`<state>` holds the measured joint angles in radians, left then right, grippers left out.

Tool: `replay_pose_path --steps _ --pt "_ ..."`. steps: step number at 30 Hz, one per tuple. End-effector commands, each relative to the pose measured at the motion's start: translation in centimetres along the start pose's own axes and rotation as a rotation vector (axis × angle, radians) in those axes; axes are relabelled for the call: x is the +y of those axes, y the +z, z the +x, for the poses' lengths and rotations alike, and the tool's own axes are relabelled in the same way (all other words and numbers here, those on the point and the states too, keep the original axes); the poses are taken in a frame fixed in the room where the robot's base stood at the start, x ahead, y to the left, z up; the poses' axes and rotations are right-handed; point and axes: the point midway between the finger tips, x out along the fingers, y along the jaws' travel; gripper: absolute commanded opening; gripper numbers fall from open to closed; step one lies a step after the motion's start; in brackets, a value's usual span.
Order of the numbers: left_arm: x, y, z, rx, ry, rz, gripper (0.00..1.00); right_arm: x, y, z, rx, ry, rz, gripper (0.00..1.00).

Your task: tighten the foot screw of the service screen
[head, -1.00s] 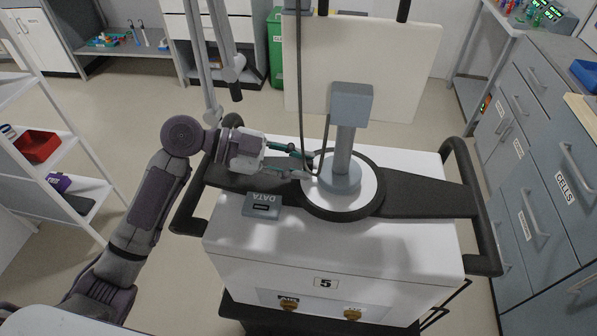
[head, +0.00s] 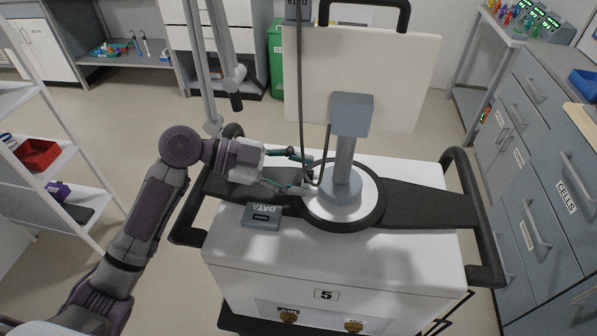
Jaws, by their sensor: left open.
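The service screen shows from behind as a cream panel (head: 400,75) with a grey mount box (head: 350,113) on a grey post (head: 345,160). The post stands upright on a round white foot with a dark rim (head: 372,212), on top of the white cart marked 5. My left gripper (head: 303,172) reaches in from the left, low at the left side of the foot. Its fingers are open, one beyond the other, close to the foot's edge. I cannot make out the foot screw clearly; the fingers and a hanging cable crowd that spot. My right gripper is out of view.
A dark cable (head: 300,95) hangs down to the foot beside the fingers. A grey DATA box (head: 262,216) lies on the cart (head: 265,250) just in front of my gripper. Black handles flank the cart. Grey drawers (head: 535,165) stand at the right.

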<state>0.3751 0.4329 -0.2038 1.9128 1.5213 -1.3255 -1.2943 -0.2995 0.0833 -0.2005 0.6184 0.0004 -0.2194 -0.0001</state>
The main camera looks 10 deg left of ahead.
Motion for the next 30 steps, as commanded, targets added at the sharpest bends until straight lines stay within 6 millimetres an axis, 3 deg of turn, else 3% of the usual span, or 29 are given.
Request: replay_pose_path --steps 5,12,18,30 --pt "0.0 0.1 -2.4 -0.005 -0.002 0.000 0.52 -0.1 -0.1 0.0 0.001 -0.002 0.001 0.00" --pt "0.0 0.1 -7.6 -0.006 -0.001 -0.001 0.52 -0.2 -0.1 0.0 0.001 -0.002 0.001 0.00" --pt "0.0 0.1 -10.7 -0.004 -0.001 0.000 0.52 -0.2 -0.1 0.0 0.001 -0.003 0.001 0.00" --pt "0.0 0.0 -11.8 -0.001 0.000 0.000 0.52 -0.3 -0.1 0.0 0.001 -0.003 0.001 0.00"
